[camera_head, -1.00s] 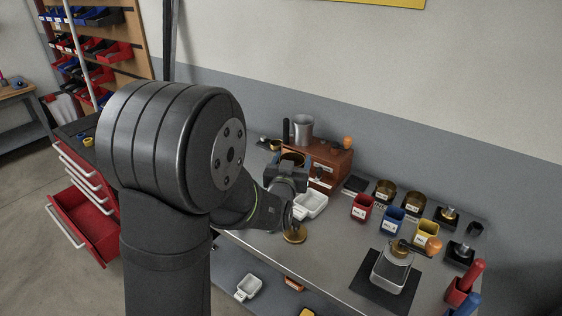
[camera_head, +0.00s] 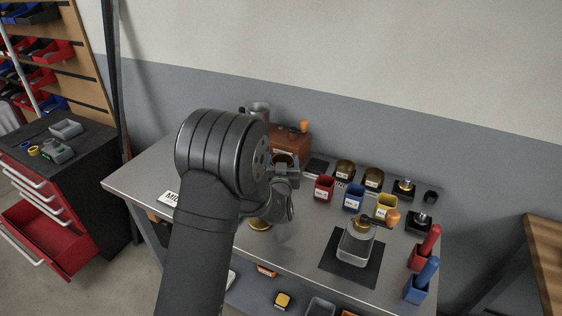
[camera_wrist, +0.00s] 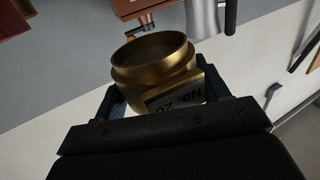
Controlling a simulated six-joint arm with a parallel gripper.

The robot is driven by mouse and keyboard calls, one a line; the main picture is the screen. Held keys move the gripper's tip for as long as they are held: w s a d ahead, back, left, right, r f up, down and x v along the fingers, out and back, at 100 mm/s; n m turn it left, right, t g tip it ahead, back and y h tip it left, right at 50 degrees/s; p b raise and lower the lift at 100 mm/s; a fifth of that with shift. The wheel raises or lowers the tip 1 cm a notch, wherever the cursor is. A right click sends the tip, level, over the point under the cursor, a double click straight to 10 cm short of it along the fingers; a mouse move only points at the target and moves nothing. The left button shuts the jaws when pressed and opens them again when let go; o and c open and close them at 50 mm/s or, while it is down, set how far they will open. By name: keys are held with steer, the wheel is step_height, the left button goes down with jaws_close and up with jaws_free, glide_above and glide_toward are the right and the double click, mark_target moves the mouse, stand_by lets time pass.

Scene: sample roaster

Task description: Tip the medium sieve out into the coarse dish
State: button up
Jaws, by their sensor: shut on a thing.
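My gripper (camera_wrist: 160,92) is shut on a brass sieve (camera_wrist: 155,62). In the wrist view its mesh shows inside the rim, and its label reads upside down as "No. 20". In the head view, my gripper (camera_head: 287,170) is above the bench in front of the reddish-brown box, with the sieve (camera_head: 283,158) partly hidden in its jaws. No coarse dish can be picked out on the bench top; my arm hides part of it. A label card starting "MID" (camera_head: 171,197) lies left of my arm.
The box (camera_head: 291,143) stands at the back, with a metal cup (camera_head: 259,110) by it. The bench's left end is clear.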

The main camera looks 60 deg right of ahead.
step_height(320, 180, down, 4)
steer(key=n+g+y, duration=0.1)
steer(key=n, duration=0.3)
steer(key=shift+w, duration=0.1)
steer(key=n+g, duration=0.1)
steer(key=n+y, duration=0.1)
steer(key=n, duration=0.1)
steer(key=shift+w+r+n+g, duration=0.15)
steer(key=shift+w+n+g, duration=0.15)
steer(key=shift+w+g, duration=0.1)
steer(key=n+g, duration=0.1)
steer(key=n, duration=0.1)
steer(key=shift+w+f+n+g+y, duration=0.3)
steer(key=shift+w+n+g+y, duration=0.1)
steer(key=n+g, duration=0.1)
steer(key=w+f+n+g, duration=0.1)
steer(key=n, duration=0.1)
steer(key=shift+w+f+n, duration=0.1)
steer(key=shift+w+n, duration=0.15)
steer(key=shift+n, duration=0.05)
steer(key=shift+w+f+n+g, duration=0.1)
steer(key=shift+w+n+g, duration=0.25)
steer(key=shift+n+g, duration=0.45)
steer(key=shift+w+f+n+g, duration=0.1)
steer(key=shift+w+n+g, duration=0.2)
steer(key=shift+n+g, duration=0.45)
steer(key=shift+r, duration=0.15)
